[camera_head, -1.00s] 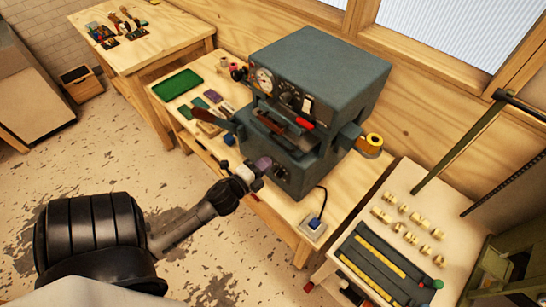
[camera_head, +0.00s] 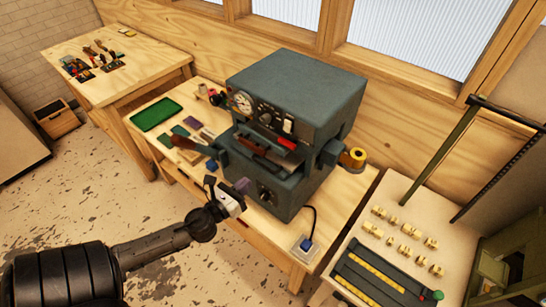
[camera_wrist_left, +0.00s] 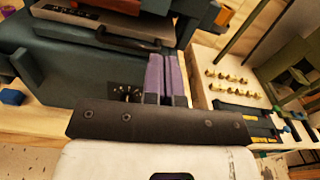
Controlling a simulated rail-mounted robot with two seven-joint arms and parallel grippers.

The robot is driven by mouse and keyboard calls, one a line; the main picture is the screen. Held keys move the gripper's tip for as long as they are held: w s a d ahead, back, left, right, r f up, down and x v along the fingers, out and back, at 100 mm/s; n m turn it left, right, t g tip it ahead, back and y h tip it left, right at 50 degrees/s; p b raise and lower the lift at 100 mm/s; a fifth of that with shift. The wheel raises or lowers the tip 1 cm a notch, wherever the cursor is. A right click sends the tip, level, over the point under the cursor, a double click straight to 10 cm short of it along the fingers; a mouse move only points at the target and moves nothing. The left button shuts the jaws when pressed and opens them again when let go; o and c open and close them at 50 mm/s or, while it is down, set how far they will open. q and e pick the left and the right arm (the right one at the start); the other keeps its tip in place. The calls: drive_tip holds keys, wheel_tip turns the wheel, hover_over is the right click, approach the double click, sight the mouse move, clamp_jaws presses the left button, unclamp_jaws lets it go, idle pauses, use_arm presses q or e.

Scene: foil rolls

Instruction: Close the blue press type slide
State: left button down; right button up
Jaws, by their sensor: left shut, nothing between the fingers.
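The blue-grey press (camera_head: 295,95) stands on the wooden bench, with a gauge and knobs on its front. Its type slide (camera_head: 262,150) is at the front middle and appears to stick out from the body. In the left wrist view the slide (camera_wrist_left: 95,15) shows at the top, with a dark handle bar (camera_wrist_left: 128,40) along its front edge. My left gripper (camera_head: 243,186) is in front of the press's lower front, below the slide. Its purple fingers (camera_wrist_left: 167,76) are together with nothing between them, just below the handle bar in the wrist view. Contact cannot be told. My right gripper is not in view.
A blue switch (camera_head: 305,244) with a cable sits at the front. A side table (camera_head: 400,196) holds brass type.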

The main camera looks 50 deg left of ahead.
use_arm(q)
drive_tip(key=m, duration=0.1)
drive_tip(key=p, duration=0.2)
approach(279, 153)
drive_tip(key=x, duration=0.7)
drive_tip(key=shift+w, duration=0.25)
